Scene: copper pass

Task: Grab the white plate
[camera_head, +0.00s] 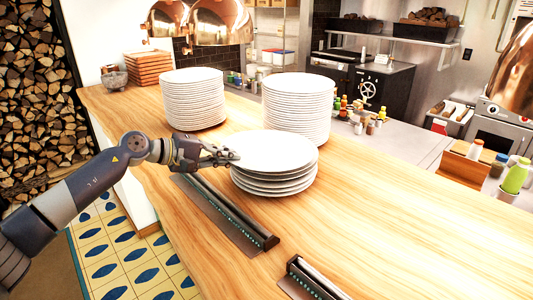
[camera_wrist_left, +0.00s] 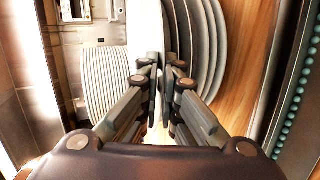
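The white plate (camera_head: 275,150) is the top one of a short stack on the wooden counter and looks slightly tilted against the plates (camera_head: 277,188) below it. My left gripper (camera_head: 233,156) is at the plate's left rim. In the left wrist view, the plate (camera_wrist_left: 145,27) shows edge-on. The fingertips of the gripper (camera_wrist_left: 162,62) are close together there, with the plate's rim between them. The fingers hide the pinched part of the rim. The lower plates (camera_wrist_left: 200,45) are beside the fingers in that view. My right gripper is not in view.
Two tall plate stacks (camera_head: 193,100) (camera_head: 297,108) stand behind on the wooden counter (camera_head: 400,220). Dark rails (camera_head: 225,215) (camera_head: 312,280) lie near the front edge. Copper lamps (camera_head: 220,22) hang above. The counter to the right is clear.

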